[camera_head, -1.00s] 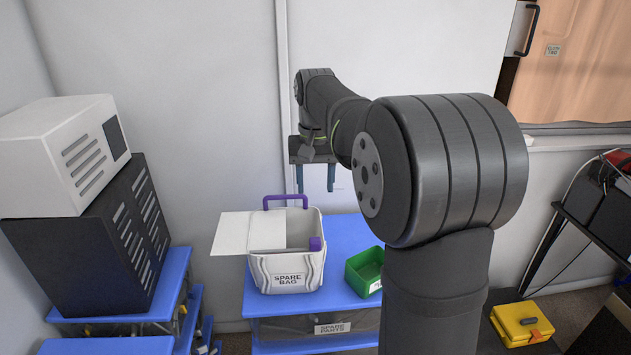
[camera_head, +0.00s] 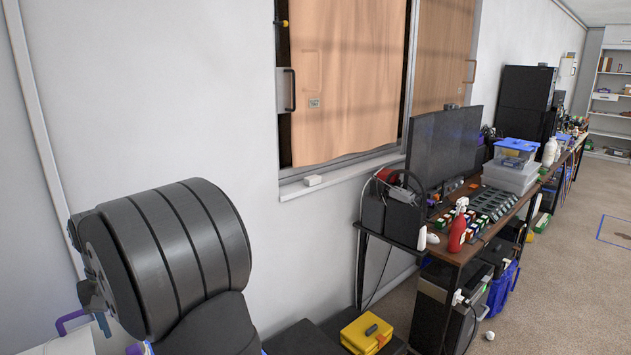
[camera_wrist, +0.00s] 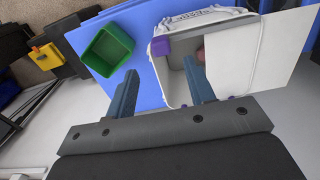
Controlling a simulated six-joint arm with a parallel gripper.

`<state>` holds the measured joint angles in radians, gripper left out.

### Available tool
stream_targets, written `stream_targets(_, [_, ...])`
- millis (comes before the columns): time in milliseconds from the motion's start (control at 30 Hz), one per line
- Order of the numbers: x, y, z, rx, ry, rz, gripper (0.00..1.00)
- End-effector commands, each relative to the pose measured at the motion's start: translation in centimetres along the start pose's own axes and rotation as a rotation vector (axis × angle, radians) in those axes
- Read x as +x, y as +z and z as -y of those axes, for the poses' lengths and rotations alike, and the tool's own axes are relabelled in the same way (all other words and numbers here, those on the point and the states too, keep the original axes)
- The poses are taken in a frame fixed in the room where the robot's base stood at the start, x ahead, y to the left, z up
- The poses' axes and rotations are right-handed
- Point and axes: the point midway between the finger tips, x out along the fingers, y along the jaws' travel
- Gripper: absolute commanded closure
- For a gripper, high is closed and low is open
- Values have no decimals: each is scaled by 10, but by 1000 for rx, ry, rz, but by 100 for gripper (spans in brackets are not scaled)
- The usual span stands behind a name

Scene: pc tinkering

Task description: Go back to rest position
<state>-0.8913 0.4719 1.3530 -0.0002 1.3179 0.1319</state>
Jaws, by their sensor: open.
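A green bin (camera_wrist: 107,50) sits beside the white box. A yellow toolbox (camera_head: 366,333) is low by the wall. A desk with a monitor (camera_head: 443,146) and a red spray bottle (camera_head: 457,233) stands right. Carpet (camera_head: 560,270) at the right is clear.

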Motion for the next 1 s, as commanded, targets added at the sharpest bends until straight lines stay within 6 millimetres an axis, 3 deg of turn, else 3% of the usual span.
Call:
stream_targets(200, [45,0,0,0,0,3,51])
stream_targets(400, [74,0,0,0,0,1,51])
stream_targets(600, [87,0,0,0,0,-1,51])
stream_targets(867, [88,0,1,0,0,-1,51])
stream_targets(900, [88,0,1,0,0,-1,49])
stream_targets(1000, [87,0,1,0,0,-1,29])
